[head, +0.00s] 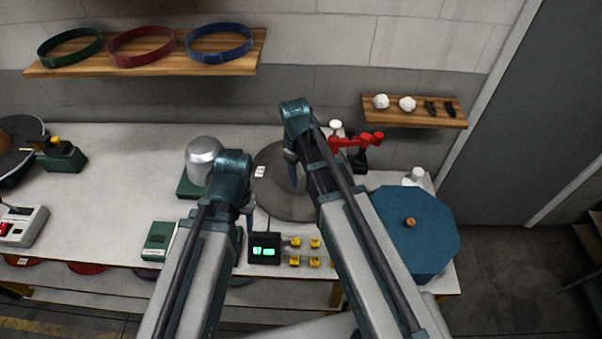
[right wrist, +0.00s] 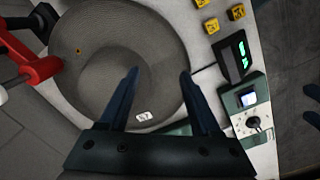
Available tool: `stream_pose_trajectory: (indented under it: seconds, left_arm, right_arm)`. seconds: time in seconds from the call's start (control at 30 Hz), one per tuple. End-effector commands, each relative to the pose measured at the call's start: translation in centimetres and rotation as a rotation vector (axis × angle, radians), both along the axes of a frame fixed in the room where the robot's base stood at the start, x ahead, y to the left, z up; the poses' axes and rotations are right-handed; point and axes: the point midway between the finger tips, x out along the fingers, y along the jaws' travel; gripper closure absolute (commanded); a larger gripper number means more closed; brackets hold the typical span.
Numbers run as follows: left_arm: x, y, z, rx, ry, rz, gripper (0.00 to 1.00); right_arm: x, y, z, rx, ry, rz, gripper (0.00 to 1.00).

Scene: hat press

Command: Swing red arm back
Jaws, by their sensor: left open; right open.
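The red arm (head: 352,141) stands at the back of the table, to the right of a round grey felt disc (head: 272,205). Its dark post (head: 360,160) shows below it. In the right wrist view the red arm (right wrist: 30,66) is at the left edge, beside the grey disc (right wrist: 100,50). My right gripper (head: 297,174) is over the grey disc, apart from the red arm. Its fingers (right wrist: 158,75) are spread with nothing between them. My left gripper (head: 248,212) is left of the disc's front part, partly hidden by its own arm, and appears empty.
A silver dome (head: 203,155) stands left of the disc. A teal octagonal box (head: 425,235) is at the right. A green display (head: 264,248) and several yellow buttons (head: 315,243) lie in front. A wall shelf (head: 400,108) hangs behind the red arm.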

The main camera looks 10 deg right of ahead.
Motion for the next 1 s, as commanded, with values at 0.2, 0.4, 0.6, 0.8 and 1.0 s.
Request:
stream_pose_trajectory:
  seconds: [0.2,0.4,0.6,0.8,1.0]
  left_arm:
    - [0.0,0.0,0.0,0.0,0.0,0.0,0.5]
    - [0.0,0.0,-0.5,0.0,0.0,0.0,0.5]
    - [0.0,0.0,-1.3,0.0,0.0,0.0,0.5]
    - [0.0,0.0,-1.9,0.0,0.0,0.0,0.5]
    - [0.0,0.0,-2.3,0.0,0.0,0.0,0.5]
  right_arm:
    - [0.1,-0.2,0.0,0.006,-0.002,0.005,0.52]
    - [1.2,-3.2,-0.6,0.109,-0.043,0.115,0.88]
    - [3.1,-9.0,-0.6,0.253,-0.197,0.323,1.0]
    - [4.5,-15.2,0.3,0.299,-0.411,0.511,1.0]
    - [4.9,-20.1,1.4,0.264,-0.577,0.635,1.0]
